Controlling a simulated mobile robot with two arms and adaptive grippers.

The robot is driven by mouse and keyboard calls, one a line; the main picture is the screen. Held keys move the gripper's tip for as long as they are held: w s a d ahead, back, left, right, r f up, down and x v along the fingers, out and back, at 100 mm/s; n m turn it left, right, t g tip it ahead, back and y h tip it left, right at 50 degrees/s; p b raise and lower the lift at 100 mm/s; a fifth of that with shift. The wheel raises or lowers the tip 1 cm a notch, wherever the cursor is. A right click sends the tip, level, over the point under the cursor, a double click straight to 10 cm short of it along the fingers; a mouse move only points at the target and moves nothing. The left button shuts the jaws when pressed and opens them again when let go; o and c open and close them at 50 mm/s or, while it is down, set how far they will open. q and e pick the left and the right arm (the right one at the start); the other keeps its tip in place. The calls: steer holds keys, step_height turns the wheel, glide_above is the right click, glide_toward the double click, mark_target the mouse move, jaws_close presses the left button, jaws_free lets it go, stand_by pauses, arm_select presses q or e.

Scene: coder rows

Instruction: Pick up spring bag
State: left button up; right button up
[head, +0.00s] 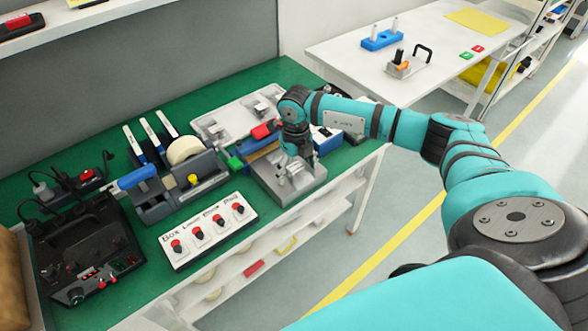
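I cannot make out a spring bag for certain in the head view. My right arm reaches in from the right, and my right gripper (290,170) points down over a grey metal fixture (308,186) near the right front of the green bench. The fingertips are small and partly hidden against the grey metal, so I cannot tell whether they are open, or whether they touch the fixture. A blue bin (326,145) stands just right of the gripper, partly hidden by my arm. My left gripper is not in view.
On the green bench (125,222) are a white panel with red-topped knobs (208,230), a tool holder with a tape roll (185,150), a black case (85,255) and a white tray (235,118). A white table (345,60) stands behind right. Floor on the right is clear.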

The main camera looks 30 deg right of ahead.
steer(key=c, duration=1.2)
